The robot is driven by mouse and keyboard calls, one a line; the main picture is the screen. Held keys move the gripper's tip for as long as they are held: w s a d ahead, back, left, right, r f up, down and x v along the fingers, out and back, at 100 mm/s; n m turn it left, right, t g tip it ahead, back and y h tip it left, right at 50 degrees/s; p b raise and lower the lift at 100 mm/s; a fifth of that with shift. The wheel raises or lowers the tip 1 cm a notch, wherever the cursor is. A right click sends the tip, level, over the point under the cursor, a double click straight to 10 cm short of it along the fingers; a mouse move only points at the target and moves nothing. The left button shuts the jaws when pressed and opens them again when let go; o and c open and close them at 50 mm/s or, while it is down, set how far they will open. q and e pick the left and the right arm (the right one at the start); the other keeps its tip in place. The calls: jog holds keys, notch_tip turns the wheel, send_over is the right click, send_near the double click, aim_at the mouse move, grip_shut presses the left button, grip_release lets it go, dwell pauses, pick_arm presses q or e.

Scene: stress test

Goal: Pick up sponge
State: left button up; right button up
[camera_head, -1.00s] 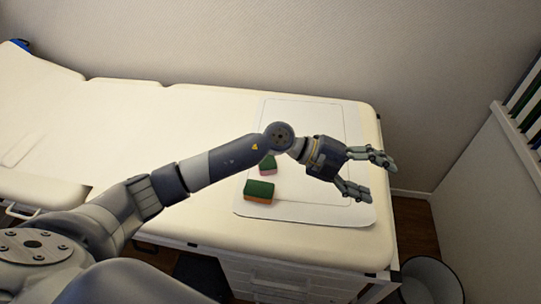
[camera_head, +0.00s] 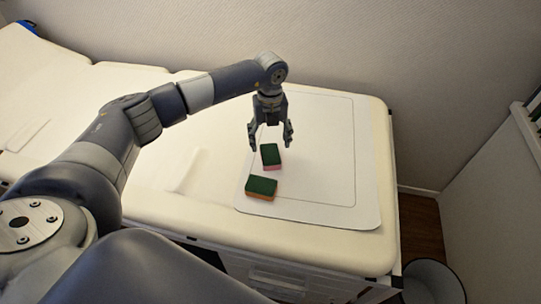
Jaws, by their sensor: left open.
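Two sponges lie on the white mat (camera_head: 330,190) on the padded bed. The front sponge (camera_head: 261,187) has a dark green top and an orange side. The back sponge (camera_head: 271,155) has a dark green top and a pinkish-red side, and lies just behind the front one, slightly to the right. My left gripper (camera_head: 270,147) points down with its fingers spread open and empty. Its fingertips appear at the back sponge's far edge; I cannot tell how high above it they are. My right gripper is not in view.
The cream padded bed (camera_head: 170,165) stretches to the left and is mostly clear. A wall runs along its back. The mat's right part is empty. A round bin (camera_head: 432,283) stands on the floor at the lower right, beyond the bed's end.

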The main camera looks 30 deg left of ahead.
aim_at(270, 153)
pick_arm(q)
jog(key=shift+s+d+f+p, duration=0.15)
jog(key=shift+f+p, duration=0.1)
jog(key=shift+f, duration=1.3)
jog(key=shift+s+d+f+p, duration=0.15)
jog(key=shift+f+p, duration=0.1)
jog(key=shift+f, duration=1.25)
jog(key=shift+a, duration=0.15)
jog(key=c, duration=0.8)
notch_tip(270, 153, up, 10)
jog(key=shift+r+b, duration=0.1)
jog(key=shift+b, duration=0.35)
jog(key=shift+o, duration=0.5)
jog(key=c, duration=0.4)
